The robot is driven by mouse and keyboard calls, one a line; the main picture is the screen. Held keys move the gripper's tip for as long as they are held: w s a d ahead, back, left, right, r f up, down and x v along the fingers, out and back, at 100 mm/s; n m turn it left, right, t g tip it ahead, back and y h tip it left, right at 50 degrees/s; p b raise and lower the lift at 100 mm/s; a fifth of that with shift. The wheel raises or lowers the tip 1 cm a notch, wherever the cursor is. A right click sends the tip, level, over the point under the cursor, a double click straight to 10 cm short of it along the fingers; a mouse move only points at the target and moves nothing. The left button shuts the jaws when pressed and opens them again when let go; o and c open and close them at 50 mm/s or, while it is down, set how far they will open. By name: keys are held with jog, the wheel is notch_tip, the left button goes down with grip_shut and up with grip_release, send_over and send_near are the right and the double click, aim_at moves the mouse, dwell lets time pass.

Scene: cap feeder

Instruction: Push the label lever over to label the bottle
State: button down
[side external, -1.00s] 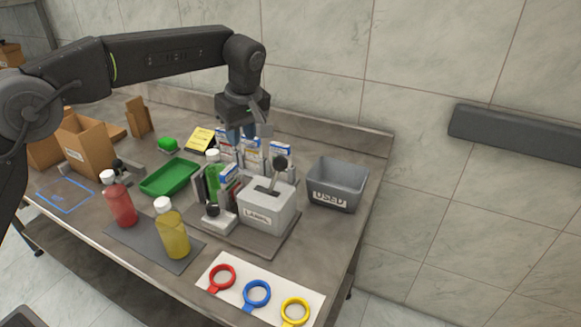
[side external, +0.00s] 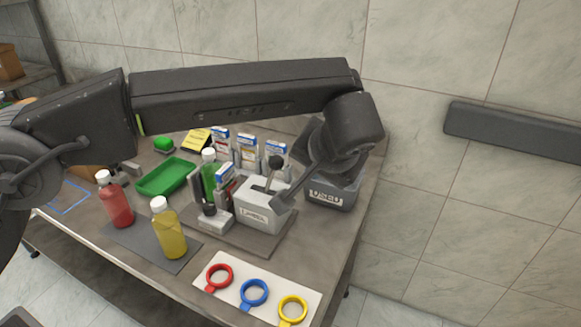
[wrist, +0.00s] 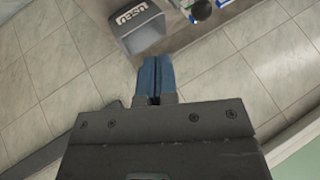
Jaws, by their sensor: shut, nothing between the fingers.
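The grey label station (side external: 258,217) stands on a dark plate, with a lever topped by a black knob (side external: 275,162) rising from its slot. A green bottle with a white cap (side external: 208,156) stands upright just left of the station, partly hidden by station parts. My gripper is at the station's right, over the area by the grey bin; its fingertips are hidden in the side view. In the wrist view the blue fingers of my gripper (wrist: 154,76) are shut and empty. A dark round knob (wrist: 201,10) shows at that view's top edge, apart from the fingers.
The grey USED bin (side external: 329,195) stands right of the station, partly behind my wrist. Red (side external: 117,205) and yellow (side external: 169,235) bottles stand at left. A green tray (side external: 168,178), label boxes (side external: 247,150) and coloured rings (side external: 254,291) surround the station.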

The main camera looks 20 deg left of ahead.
aim_at(279, 164)
jog(key=w+a+f, duration=0.5)
jog(key=a+f, duration=0.2)
jog(key=a, duration=0.1)
jog(key=shift+w, duration=0.3)
dwell(0.3)
jog(key=shift+a+r+n+h, duration=0.15)
jog(key=shift+a+r+h, duration=0.15)
jog(key=shift+a+h, duration=0.15)
jog(key=shift+a+r+n+h, duration=0.15)
jog(key=shift+a+r+h, duration=0.15)
jog(key=shift+a, duration=0.25)
jog(key=a+h, duration=0.3)
jog(key=a, duration=0.4)
jog(key=shift+a+r+n, duration=0.15)
jog(key=shift+r+n, duration=0.25)
jog(key=shift+a+f, duration=0.1)
jog(key=shift+a, duration=0.05)
